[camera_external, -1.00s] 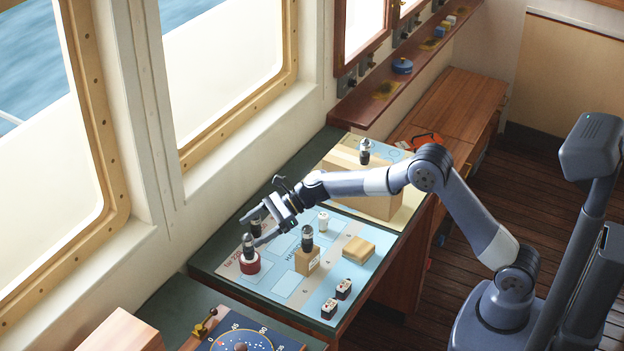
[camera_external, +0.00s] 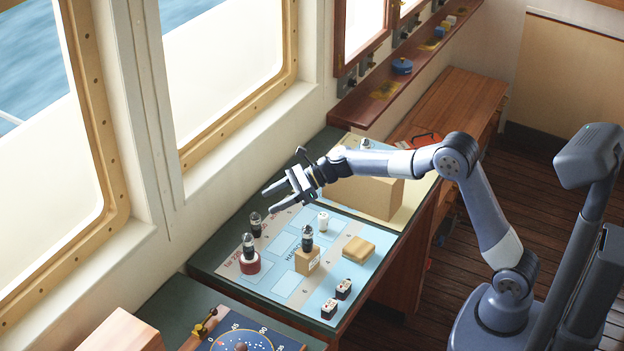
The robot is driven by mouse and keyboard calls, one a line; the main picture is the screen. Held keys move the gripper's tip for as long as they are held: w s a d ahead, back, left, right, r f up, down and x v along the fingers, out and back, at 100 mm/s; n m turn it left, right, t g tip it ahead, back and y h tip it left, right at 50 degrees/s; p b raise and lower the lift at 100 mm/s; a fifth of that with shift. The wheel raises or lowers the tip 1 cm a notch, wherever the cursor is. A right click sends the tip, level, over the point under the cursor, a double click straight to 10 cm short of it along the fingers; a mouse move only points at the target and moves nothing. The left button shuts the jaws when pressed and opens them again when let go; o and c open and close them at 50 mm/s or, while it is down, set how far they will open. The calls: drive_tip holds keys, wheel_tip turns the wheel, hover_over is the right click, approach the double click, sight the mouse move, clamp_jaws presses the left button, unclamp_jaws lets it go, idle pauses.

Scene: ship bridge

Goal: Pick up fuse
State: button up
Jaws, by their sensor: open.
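No label marks the fuse. The likeliest fuse is a small white cylinder (camera_external: 323,221) standing upright on the light-blue chart on the desk. Dark-topped, bulb-like pieces also show: one on the desk at the left (camera_external: 255,226), one on a red round base (camera_external: 249,263), one on a small tan box (camera_external: 307,262). My gripper (camera_external: 268,201) is open and empty, above the back left of the chart. Its fingers point left. The white cylinder stands to its right and lower in the picture, apart from it.
A large cardboard box (camera_external: 372,198) stands behind the chart under my arm, another dark-topped piece (camera_external: 365,144) above it. A tan block (camera_external: 358,250) and two small black-and-white blocks (camera_external: 329,309) (camera_external: 344,289) lie at the right. A dial panel (camera_external: 245,340) is at the front.

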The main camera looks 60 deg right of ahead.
drive_tip(key=s+d+f+m+t+h+b, duration=0.1)
drive_tip(key=s+d+m+t+h+b, duration=0.3)
drive_tip(key=s+d, duration=1.3)
drive_tip(key=m+h, duration=0.2)
approach(323, 214)
drive_tip(key=shift+s+d+r+g+b, duration=0.1)
drive_tip(key=shift+s+d+g+b, duration=0.15)
drive_tip(key=shift+d, duration=0.3)
drive_tip(key=shift+f, duration=0.3)
drive_tip(key=shift+w+a+f, duration=0.1)
drive_tip(key=shift+w+f, duration=0.05)
drive_tip(key=shift+w, duration=0.1)
drive_tip(key=x, duration=0.5)
drive_tip(key=shift+a+p, duration=0.15)
drive_tip(key=shift+p, duration=0.15)
drive_tip(key=x, duration=0.2)
drive_tip(key=p+x, duration=0.1)
drive_tip(key=x, duration=0.1)
drive_tip(key=shift+w+a+p, duration=0.1)
drive_tip(key=shift+a+p, duration=0.2)
drive_tip(key=shift+w+a+f, duration=0.1)
drive_tip(key=shift+w, duration=0.4)
